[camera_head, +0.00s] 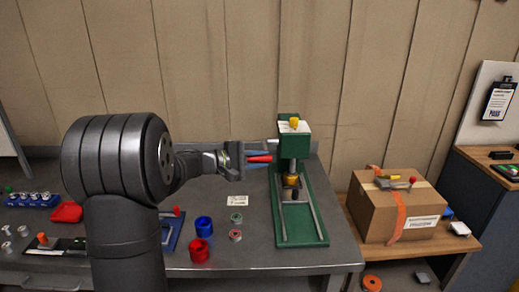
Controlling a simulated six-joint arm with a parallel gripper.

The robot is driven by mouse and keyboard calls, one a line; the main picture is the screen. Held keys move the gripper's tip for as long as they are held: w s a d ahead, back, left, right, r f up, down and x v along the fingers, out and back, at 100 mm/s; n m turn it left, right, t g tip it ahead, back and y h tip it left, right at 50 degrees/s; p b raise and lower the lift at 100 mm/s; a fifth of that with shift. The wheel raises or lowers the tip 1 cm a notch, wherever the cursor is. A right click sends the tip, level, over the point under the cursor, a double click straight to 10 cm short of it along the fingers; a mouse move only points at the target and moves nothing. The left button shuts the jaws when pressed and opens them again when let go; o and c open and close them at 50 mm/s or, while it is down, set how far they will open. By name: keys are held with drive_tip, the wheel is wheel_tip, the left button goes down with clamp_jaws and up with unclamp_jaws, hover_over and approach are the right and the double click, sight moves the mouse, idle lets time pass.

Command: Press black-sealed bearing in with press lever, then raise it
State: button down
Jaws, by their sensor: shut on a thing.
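The green press (280,200) stands upright near the right end of the dark table. Its red lever (260,159) sticks out to the left of the press head. Two small ring-shaped parts, one with green (236,218) and one with red (235,235), lie on the table left of the press.
A blue cup (204,227) and a red cup (199,250) stand on the table left of the rings. A red tray (67,212) and a blue rack (32,201) are far left. A cardboard box (390,220) stands right of the table.

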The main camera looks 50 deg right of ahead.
wheel_tip(320, 180, down, 8)
drive_tip(key=shift+s+a+f+m, duration=0.15)
drive_tip(key=shift+s+a+m, duration=0.05)
drive_tip(key=shift+a+m, duration=0.1)
idle(0.5)
drive_tip(key=c, duration=1.3)
unclamp_jaws()
drive_tip(key=shift+d+f, duration=0.1)
drive_tip(key=shift+d, duration=0.05)
drive_tip(key=shift+o, duration=0.2)
drive_tip(key=v, duration=1.7)
drive_tip(key=shift+a, duration=0.25)
drive_tip(key=shift+w, duration=0.1)
